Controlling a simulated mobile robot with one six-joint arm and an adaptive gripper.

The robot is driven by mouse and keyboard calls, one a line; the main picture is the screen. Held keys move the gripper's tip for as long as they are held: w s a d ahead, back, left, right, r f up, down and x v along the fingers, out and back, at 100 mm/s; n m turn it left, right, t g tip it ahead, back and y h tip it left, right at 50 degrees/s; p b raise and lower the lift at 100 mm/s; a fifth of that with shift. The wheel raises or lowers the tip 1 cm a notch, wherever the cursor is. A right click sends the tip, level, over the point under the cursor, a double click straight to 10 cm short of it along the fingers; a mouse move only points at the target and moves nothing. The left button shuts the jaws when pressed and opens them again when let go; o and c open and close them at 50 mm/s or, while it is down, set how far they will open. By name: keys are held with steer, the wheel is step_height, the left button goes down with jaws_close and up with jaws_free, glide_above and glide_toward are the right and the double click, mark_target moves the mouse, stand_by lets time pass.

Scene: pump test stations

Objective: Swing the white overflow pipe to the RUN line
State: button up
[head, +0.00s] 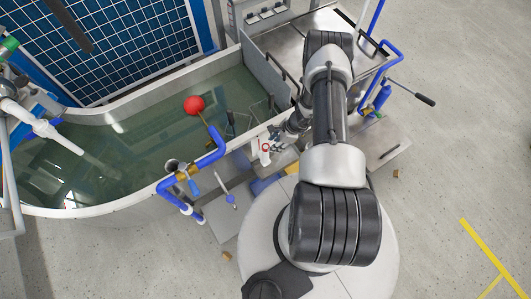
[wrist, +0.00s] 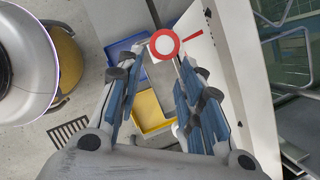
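A white, red-ringed round end (wrist: 165,44) shows between and beyond my fingertips in the wrist view. In the head view it is a short white piece with red (head: 265,148) beside the tank rim; I cannot tell if it belongs to the overflow pipe. A short red line (wrist: 193,37) lies on a pale surface just right of it, with no readable label. Another white pipe (head: 42,127) slants over the tank at the far left. My gripper (wrist: 163,62) is open, its fingers apart on either side of the ringed end; contact is unclear. In the head view my gripper (head: 280,138) is small and partly hidden.
The water tank (head: 110,211) fills the left. Blue pipework (head: 206,160) with a red ball (head: 194,104) stands at its rim. A blue tray (wrist: 122,50) and a yellow tray (wrist: 146,112) lie below my fingers. Floor at the right is mostly clear.

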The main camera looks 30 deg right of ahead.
mark_target(266, 152)
steer(key=b+x, duration=0.3)
steer(key=x, duration=0.8)
steer(key=shift+r, duration=0.1)
steer(key=shift+c, duration=0.5)
jaws_close()
